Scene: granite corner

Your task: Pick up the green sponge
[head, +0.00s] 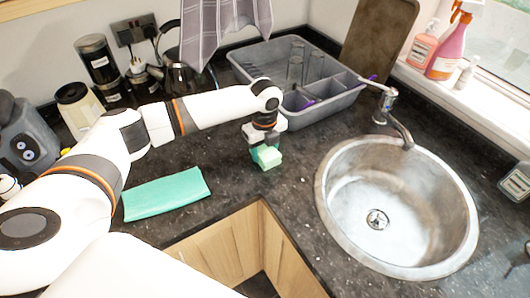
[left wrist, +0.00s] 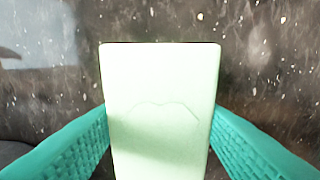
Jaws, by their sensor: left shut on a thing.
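The green sponge (head: 268,157) is a small pale green block at the counter's inner corner, between the dish rack and the sink. My left gripper (head: 259,147) points down and is shut on it. In the left wrist view the sponge (left wrist: 160,110) fills the middle, with a teal finger pressed to each side. Dark speckled counter shows behind it. I cannot tell whether the sponge still touches the counter. My right gripper is not in view.
A folded green cloth (head: 167,193) lies on the counter to the left. A grey dish rack (head: 335,111) stands behind the gripper, and a round steel sink (head: 335,220) with a tap (head: 401,133) is at right. Bottles (head: 449,45) stand on the sill.

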